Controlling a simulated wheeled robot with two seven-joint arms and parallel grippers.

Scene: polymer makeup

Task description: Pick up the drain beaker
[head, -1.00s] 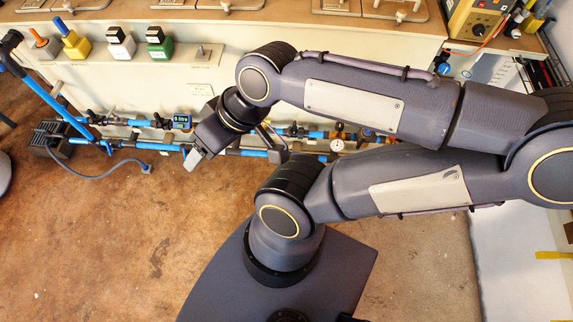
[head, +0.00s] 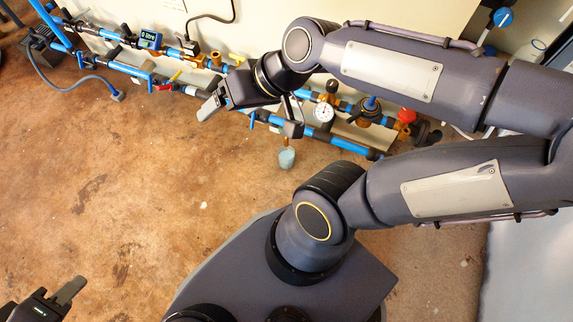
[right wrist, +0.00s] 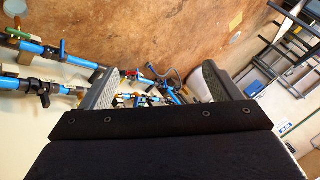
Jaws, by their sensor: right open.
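A small pale blue-grey beaker (head: 287,158) stands on the brown floor in the head view, just below the blue pipework. My right gripper (head: 252,112) is open, with its two fingers wide apart. It is above and to the left of the beaker in the picture, in front of the pipes, and not touching the beaker. In the right wrist view my right gripper (right wrist: 158,85) shows nothing between its fingertips but pipes and floor behind. My left gripper (head: 68,290) shows at the lower left edge with one finger visible; the rest is cut off.
Blue pipes (head: 225,95) with valves and a round gauge (head: 323,112) run along the wall behind the beaker. A blue hose (head: 75,85) lies on the left. The floor (head: 120,180) left of my base is mostly clear.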

